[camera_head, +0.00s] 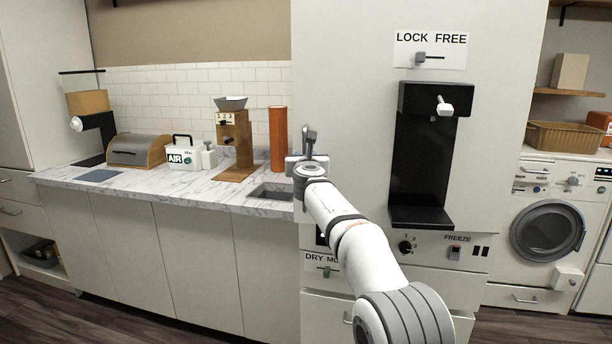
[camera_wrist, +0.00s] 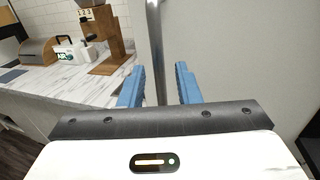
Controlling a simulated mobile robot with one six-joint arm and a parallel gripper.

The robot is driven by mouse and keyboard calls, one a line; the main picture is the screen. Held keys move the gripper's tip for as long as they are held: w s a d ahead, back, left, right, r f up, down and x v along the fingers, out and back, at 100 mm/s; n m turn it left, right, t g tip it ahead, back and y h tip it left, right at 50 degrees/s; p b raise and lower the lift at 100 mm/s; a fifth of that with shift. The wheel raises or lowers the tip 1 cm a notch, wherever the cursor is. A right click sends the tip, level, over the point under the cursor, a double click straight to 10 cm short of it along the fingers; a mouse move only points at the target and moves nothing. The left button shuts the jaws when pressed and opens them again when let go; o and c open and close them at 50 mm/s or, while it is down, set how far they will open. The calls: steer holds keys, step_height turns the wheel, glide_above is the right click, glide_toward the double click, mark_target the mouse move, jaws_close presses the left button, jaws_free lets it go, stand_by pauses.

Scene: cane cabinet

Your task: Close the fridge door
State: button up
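A tall white panel (camera_head: 345,80), which looks like the fridge door, carries a LOCK FREE label (camera_head: 430,50) and a black dispenser recess (camera_head: 425,150). I cannot tell for sure whether the door is ajar. My gripper (camera_head: 307,150) is near the panel's left edge, above the counter. In the wrist view its two blue fingers (camera_wrist: 160,85) are open, with a vertical metal bar (camera_wrist: 156,50) between them. The bar looks like a handle; contact with the fingers is not clear. A pale flat surface (camera_wrist: 230,50) fills the right of the wrist view.
The marble counter (camera_head: 130,185) at left holds a bread box (camera_head: 138,150), an AIR box (camera_head: 183,155), a wooden grinder (camera_head: 235,145) and an orange cylinder (camera_head: 278,140). A sink (camera_head: 270,191) is beside my arm. A washer (camera_head: 548,232) stands at right.

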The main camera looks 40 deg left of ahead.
steer(key=shift+b+v, duration=1.6)
steer(key=shift+v, duration=0.35)
steer(key=shift+a, duration=0.1)
